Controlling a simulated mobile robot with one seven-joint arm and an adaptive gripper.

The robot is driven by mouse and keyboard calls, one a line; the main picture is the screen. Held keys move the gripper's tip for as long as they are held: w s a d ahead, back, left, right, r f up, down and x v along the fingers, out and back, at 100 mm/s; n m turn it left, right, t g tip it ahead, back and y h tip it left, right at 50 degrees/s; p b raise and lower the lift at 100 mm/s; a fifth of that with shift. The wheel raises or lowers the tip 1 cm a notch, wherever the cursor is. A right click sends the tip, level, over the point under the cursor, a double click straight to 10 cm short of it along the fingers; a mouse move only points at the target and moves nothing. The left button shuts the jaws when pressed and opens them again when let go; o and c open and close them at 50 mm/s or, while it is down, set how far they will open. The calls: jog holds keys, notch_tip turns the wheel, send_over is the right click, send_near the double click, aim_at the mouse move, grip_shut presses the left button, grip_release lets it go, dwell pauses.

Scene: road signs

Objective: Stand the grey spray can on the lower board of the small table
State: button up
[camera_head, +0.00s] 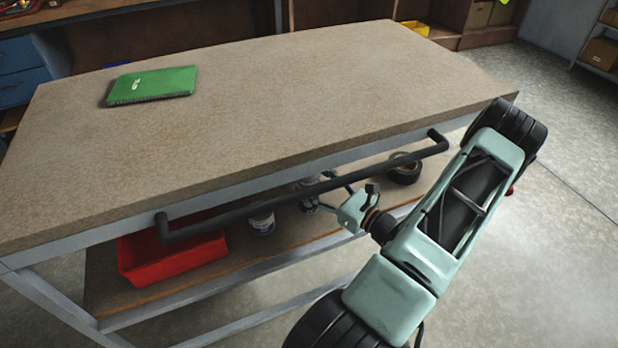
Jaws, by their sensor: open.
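The small table has a speckled brown top (270,100) and a brown lower board (235,262) beneath it. A small grey can-like thing (308,204), likely the grey spray can, appears upright at the lower board, partly hidden by the black handle bar and the table top. My gripper (324,192) reaches in under the table's edge from the right. Its jaws are open at or just beside the grey thing. I cannot tell whether they touch it, or whether its base rests on the board.
The black handle bar (305,190) runs along the table's edge above my gripper. A green book (152,85) lies on top.

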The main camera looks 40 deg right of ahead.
jog(key=s+d, duration=0.1)
jog(key=s, duration=0.8)
jog(key=shift+s+d, duration=0.2)
